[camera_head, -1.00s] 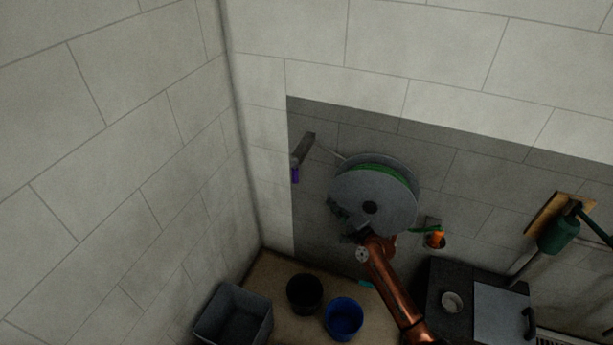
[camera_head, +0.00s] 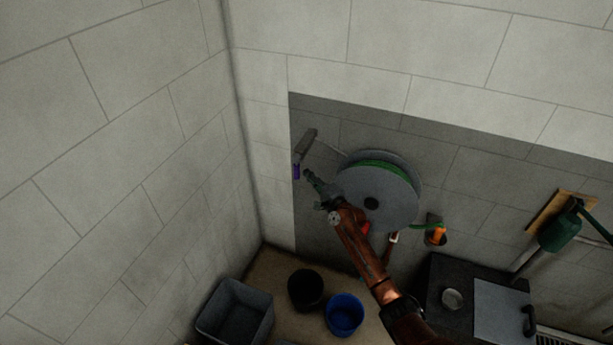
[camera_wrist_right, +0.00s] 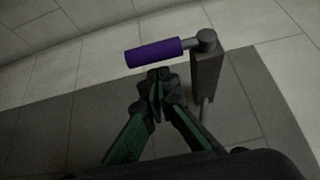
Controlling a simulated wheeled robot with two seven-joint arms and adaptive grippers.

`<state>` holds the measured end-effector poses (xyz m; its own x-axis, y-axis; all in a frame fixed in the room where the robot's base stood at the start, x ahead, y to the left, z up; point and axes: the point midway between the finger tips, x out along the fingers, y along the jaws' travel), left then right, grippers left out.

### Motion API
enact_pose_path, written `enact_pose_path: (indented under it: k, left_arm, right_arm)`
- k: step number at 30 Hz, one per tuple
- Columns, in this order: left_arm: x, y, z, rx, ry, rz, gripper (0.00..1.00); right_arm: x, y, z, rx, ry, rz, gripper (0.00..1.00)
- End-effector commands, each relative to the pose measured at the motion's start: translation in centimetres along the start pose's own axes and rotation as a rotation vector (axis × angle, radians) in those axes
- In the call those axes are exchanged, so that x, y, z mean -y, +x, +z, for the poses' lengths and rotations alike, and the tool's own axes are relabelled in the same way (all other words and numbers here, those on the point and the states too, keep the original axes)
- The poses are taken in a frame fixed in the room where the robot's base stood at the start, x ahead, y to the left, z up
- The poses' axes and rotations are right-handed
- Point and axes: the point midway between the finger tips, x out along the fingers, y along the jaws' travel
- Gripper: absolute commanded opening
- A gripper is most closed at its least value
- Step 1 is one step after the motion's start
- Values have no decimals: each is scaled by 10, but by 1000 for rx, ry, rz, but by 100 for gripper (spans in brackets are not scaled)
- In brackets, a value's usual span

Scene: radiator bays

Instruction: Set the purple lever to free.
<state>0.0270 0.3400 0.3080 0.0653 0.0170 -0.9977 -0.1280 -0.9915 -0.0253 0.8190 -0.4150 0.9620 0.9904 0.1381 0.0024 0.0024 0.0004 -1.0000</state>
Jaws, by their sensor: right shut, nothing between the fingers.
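The purple lever (camera_head: 296,171) is on the dark wall panel, hanging at the lower end of a grey arm (camera_head: 306,144). In the right wrist view its purple grip (camera_wrist_right: 153,52) lies roughly level, joined by a short grey pin to a grey bar (camera_wrist_right: 207,72). My right gripper (camera_head: 308,174) is shut and empty, pointing at the lever from its right. In the right wrist view the gripper's fingertips (camera_wrist_right: 158,76) sit just below the purple grip; I cannot tell whether they touch it. My left gripper is not in view.
A grey hose reel (camera_head: 385,200) with green hose is behind my right arm. An orange nozzle (camera_head: 437,236) is at its right. Below are a grey bin (camera_head: 235,312), a black bucket (camera_head: 306,288) and a blue bucket (camera_head: 344,315). A side wall (camera_head: 130,180) is at the left.

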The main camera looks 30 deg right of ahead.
Motion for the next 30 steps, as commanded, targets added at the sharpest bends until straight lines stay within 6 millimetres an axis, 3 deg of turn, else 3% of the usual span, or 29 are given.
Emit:
enact_pose_path:
  k: [16, 30]
  left_arm:
    - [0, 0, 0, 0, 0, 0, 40]
    - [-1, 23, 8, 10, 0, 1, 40]
  right_arm:
    - [-2, 6, 7, 1, 0, 1, 0]
    - [-6, 9, 9, 0, 33, -48, 0]
